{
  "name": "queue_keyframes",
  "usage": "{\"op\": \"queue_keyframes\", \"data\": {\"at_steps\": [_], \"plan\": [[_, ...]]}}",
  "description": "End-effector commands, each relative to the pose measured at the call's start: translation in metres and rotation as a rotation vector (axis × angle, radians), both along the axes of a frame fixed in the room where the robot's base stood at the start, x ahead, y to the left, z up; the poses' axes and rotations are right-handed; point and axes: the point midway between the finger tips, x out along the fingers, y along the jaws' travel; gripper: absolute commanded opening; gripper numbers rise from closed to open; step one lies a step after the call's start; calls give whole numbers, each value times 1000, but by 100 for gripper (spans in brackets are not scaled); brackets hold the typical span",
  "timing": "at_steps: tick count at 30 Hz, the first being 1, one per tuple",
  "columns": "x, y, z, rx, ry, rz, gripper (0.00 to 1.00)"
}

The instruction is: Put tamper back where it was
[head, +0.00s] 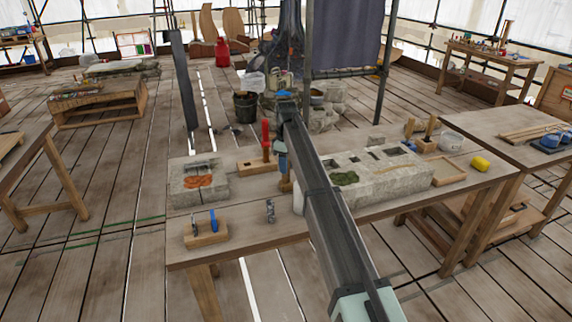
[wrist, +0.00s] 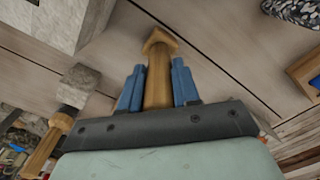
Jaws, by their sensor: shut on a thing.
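The tamper, a light wooden tool with a flared end, is between the two blue fingers of my gripper (head: 282,160). In the wrist view the fingers (wrist: 158,88) close on both sides of the tamper's shaft (wrist: 158,75), and its wider end points away from my palm. In the head view the tamper (head: 285,185) hangs over the middle of the table (head: 240,255), left of the long stone block (head: 375,182). My arm hides part of this area. I cannot tell whether the tamper touches the table.
A stand with a red-handled tool (head: 265,140) is just left of my gripper. A smaller stone block (head: 198,181), a patterned grey item (head: 270,211) and a wooden rack with blue handles (head: 206,233) are on the left. The front middle has bare wood.

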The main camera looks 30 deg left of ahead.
Motion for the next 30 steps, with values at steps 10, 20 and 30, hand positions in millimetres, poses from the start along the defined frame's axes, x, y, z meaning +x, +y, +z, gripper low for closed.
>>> {"op": "queue_keyframes", "data": {"at_steps": [10, 20, 30], "plan": [[0, 0, -2, 0, 0, 0, 35], [0, 0, -2, 0, 0, 0, 57], [1, 0, 14, 1, -1, 0, 57]]}}
